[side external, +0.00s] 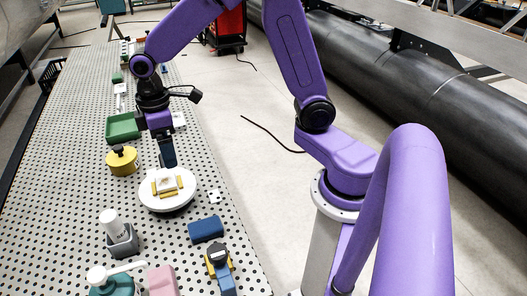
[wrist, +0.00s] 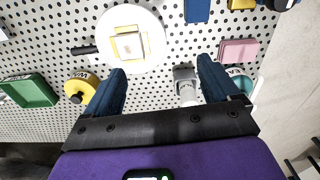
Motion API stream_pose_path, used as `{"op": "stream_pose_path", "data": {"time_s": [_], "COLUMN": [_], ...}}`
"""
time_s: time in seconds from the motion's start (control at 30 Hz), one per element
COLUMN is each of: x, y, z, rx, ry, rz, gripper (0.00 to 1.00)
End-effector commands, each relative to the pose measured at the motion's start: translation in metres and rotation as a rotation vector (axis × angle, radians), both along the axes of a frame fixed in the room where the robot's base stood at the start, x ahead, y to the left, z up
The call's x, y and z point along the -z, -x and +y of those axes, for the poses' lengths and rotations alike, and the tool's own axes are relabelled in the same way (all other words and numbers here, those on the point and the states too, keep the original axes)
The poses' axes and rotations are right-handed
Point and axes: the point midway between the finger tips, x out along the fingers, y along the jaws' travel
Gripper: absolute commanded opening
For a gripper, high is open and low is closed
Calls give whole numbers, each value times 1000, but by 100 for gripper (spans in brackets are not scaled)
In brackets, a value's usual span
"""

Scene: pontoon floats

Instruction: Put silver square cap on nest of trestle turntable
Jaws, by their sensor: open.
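The trestle turntable is a round white disc (side external: 152,204) on the perforated table, also in the wrist view (wrist: 108,62) at upper middle. Yellow bars (side external: 155,189) form the nest on its top. A pale, squarish piece (side external: 166,180), which looks like the silver square cap, sits among the bars; it also shows in the wrist view (wrist: 128,45). I cannot tell whether it is fully seated. My gripper (side external: 169,164) is above the disc, close to the cap. In the wrist view its two blue fingers (wrist: 162,72) are apart with nothing held between them.
A yellow round piece with a black knob (side external: 122,162) and a green tray (side external: 123,127) lie behind. A white bottle in a grey holder (side external: 122,241), blue block (side external: 206,229), pink block (side external: 162,281) and teal pump bottle (side external: 112,287) stand in front. Bare table lies left.

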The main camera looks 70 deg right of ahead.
Motion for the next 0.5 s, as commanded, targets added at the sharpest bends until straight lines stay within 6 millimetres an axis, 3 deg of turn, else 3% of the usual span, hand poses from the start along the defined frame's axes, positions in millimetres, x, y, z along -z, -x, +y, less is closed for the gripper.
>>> {"op": "stream_pose_path", "data": {"time_s": [0.03, 0.27, 0.5], "x": [-8, -25, -29], "y": [23, 119, 205], "z": [5, 8, -15], "rx": [-26, -112, -195], "ry": [-4, -11, -19], "rz": [-5, -10, -11], "gripper": [89, 89, 89]}}
